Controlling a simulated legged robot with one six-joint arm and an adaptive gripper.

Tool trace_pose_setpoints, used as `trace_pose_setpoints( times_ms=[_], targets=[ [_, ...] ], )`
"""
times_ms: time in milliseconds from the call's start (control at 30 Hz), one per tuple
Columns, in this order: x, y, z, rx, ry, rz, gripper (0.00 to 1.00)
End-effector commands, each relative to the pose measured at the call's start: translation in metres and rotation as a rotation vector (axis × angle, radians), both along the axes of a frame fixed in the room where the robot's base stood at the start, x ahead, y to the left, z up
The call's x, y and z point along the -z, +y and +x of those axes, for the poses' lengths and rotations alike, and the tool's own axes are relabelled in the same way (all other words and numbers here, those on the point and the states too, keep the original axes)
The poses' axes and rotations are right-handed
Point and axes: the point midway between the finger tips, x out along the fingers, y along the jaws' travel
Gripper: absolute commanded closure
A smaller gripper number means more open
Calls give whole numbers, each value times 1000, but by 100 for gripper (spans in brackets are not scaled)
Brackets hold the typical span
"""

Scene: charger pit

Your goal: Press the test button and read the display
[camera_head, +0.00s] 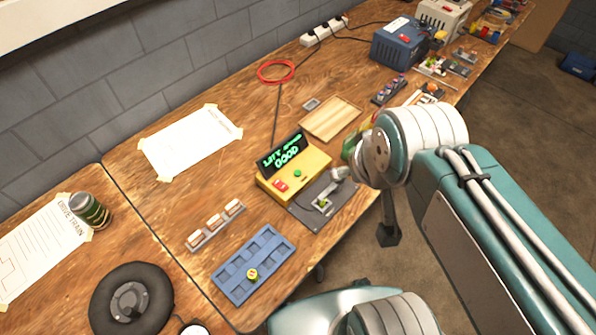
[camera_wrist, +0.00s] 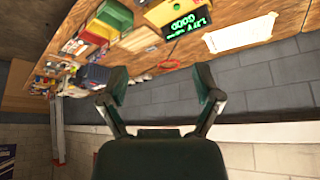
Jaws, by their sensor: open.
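The yellow tester box (camera_head: 308,170) stands on the wooden bench. Its tilted black display (camera_head: 283,153) glows with green text; the lower line reads "GOOD" and the upper line is hard to read. A green round button (camera_head: 297,173) and a red control (camera_head: 281,186) sit on its top face; I cannot read a label to tell which is the test button. A dark grey plate (camera_head: 305,213) with a small cradle adjoins the box. My gripper (camera_wrist: 160,78) is open and empty in the wrist view, away from the tester. The display also shows there, upside down (camera_wrist: 186,22).
A blue tray (camera_head: 231,281) holds one small yellow piece (camera_head: 252,274). A grey rack (camera_head: 203,239), wooden tray (camera_head: 332,118), red cable coil (camera_head: 276,71) and taped paper (camera_head: 190,140) lie around the tester. Blue and beige units stand at the far end.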

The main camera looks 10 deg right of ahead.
Motion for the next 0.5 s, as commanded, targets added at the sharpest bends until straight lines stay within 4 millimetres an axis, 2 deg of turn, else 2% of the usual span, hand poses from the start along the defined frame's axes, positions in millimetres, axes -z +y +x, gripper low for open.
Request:
trace_pose_setpoints(
  times_ms=[167,200,367,400,500],
  targets=[
    [0,0,0,0,0,0,18],
    [0,0,0,0,0,0,22],
    [0,0,0,0,0,0,94],
    [0,0,0,0,0,0,100],
    [0,0,0,0,0,0,100]
  ],
)
